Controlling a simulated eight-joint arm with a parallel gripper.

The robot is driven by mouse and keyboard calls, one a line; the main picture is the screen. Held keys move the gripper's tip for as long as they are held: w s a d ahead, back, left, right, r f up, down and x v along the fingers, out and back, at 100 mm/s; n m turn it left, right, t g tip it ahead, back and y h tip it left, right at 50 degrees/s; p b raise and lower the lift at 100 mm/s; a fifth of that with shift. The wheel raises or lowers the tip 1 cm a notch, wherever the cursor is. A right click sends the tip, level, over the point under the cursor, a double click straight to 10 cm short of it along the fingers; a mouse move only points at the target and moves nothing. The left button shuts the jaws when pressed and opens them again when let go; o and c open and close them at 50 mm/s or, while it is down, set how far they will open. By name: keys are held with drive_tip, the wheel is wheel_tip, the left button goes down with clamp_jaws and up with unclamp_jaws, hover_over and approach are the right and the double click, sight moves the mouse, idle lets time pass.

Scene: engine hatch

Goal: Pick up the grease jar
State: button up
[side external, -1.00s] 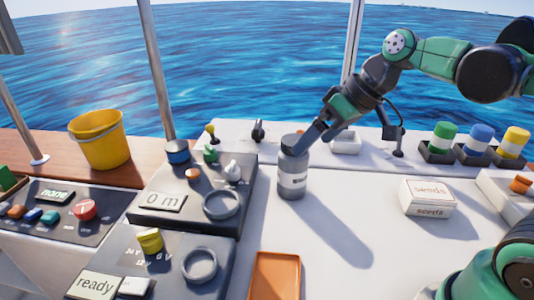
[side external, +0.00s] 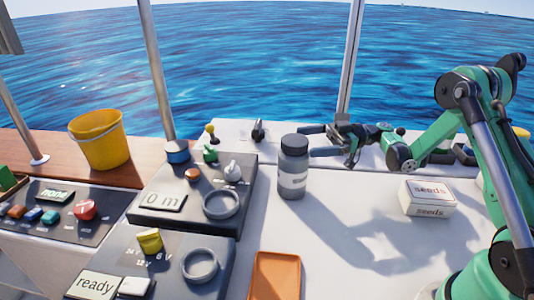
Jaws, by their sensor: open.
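The jar (side external: 293,168) is a grey cylinder with a darker lid and a pale label. It stands upright on the white work surface in the middle of the side external view. My gripper (side external: 306,141) is open, its two dark fingers pointing left toward the jar's upper part. The fingertips are close to the jar's right side; I cannot tell whether they touch it. Nothing is held between them.
A control panel with a grey ring (side external: 221,204) and "0 m" display (side external: 164,201) lies left of the jar. An orange tray (side external: 275,276) is in front. A seeds box (side external: 428,198) stands right. The white surface between is clear.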

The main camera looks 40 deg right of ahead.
sight(284, 145)
drive_tip(key=shift+x, duration=2.85)
drive_tip(key=shift+f, duration=0.2)
clamp_jaws()
